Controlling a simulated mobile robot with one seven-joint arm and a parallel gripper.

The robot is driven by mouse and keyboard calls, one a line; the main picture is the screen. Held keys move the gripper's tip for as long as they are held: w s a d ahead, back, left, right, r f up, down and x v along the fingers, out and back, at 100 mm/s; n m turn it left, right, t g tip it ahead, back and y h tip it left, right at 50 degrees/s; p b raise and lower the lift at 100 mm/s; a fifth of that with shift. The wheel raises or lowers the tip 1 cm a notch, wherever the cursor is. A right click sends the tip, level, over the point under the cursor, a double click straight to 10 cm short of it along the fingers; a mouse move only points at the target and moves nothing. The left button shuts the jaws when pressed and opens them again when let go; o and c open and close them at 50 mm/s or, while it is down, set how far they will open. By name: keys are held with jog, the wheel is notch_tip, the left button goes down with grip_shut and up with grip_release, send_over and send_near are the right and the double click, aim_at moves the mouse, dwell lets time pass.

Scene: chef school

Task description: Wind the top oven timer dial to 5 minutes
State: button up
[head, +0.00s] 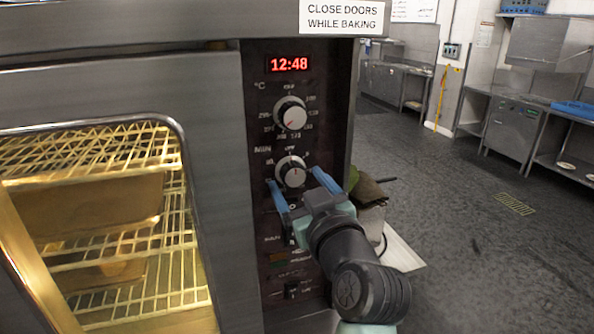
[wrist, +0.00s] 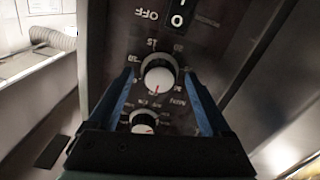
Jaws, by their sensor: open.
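The timer dial (head: 292,173), a round silver and white knob with a red mark, is the lower of two dials on the dark oven panel, beside the MIN label. In the upside-down wrist view the timer dial (wrist: 158,77) sits between the fingertips, its mark pointing towards the OFF side. My gripper (head: 294,176) is open, with one blue finger on either side of this dial. It also shows in the wrist view (wrist: 159,73), with gaps between fingers and dial. I cannot tell whether the fingertips reach its depth.
The temperature dial (head: 291,114) is just above, under a red clock display (head: 289,63) reading 12:48. A switch (head: 292,290) is low on the panel. The glass oven door (head: 215,110) is to the left, with lit racks inside. Open floor (head: 470,220) lies to the right.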

jog(key=shift+w+a, duration=0.15)
jog(key=shift+w, duration=0.35)
grip_shut()
